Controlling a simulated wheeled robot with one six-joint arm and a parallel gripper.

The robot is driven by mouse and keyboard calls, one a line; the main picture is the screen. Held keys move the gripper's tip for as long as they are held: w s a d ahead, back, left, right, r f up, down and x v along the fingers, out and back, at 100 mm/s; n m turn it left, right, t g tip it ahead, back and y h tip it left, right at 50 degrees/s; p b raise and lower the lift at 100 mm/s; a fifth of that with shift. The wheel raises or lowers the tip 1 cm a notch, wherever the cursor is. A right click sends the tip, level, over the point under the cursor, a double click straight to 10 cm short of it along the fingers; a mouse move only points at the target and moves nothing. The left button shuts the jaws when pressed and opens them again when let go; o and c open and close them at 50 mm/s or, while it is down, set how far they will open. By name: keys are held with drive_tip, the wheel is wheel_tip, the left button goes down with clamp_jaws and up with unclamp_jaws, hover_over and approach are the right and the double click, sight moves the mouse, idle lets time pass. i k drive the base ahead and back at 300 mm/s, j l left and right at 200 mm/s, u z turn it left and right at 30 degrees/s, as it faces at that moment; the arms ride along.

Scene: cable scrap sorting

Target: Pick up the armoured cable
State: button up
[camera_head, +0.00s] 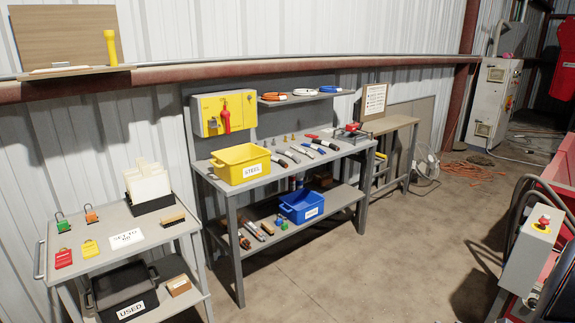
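Several short cable pieces lie in a row on the top of the grey workbench (225,185), right of the yellow tub (240,162). They include a dark one with a reddish end (279,161), dark and grey ones (291,155), a pale one (301,149) and blue-tipped ones (325,144). More thick cable pieces (254,230) lie on the bench's lower shelf, left of a blue tub (302,206). At this size I cannot tell which piece is the armoured cable. My gripper is not in view.
A grey trolley (80,290) with padlocks, a card and a black bin marked USED (125,290) stands left of the bench. The yellow tub is marked STEEL. A red machine with a control box (530,245) is at right. Concrete floor (390,260) between is clear.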

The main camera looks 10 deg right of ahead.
sight(321, 142)
drive_tip(key=i+l+u, duration=0.4)
drive_tip(key=i, duration=0.3)
drive_tip(key=i+l+u, duration=0.4)
drive_tip(key=i+l, duration=0.25)
drive_tip(key=l, duration=0.15)
drive_tip(key=i+l, duration=0.7)
drive_tip(key=l, duration=0.25)
drive_tip(key=i+l, duration=0.4)
drive_tip(key=i+l+u, duration=0.1)
drive_tip(key=i+l, duration=0.25)
drive_tip(key=l, duration=0.2)
drive_tip(key=i+l, duration=0.35)
drive_tip(key=l, duration=0.1)
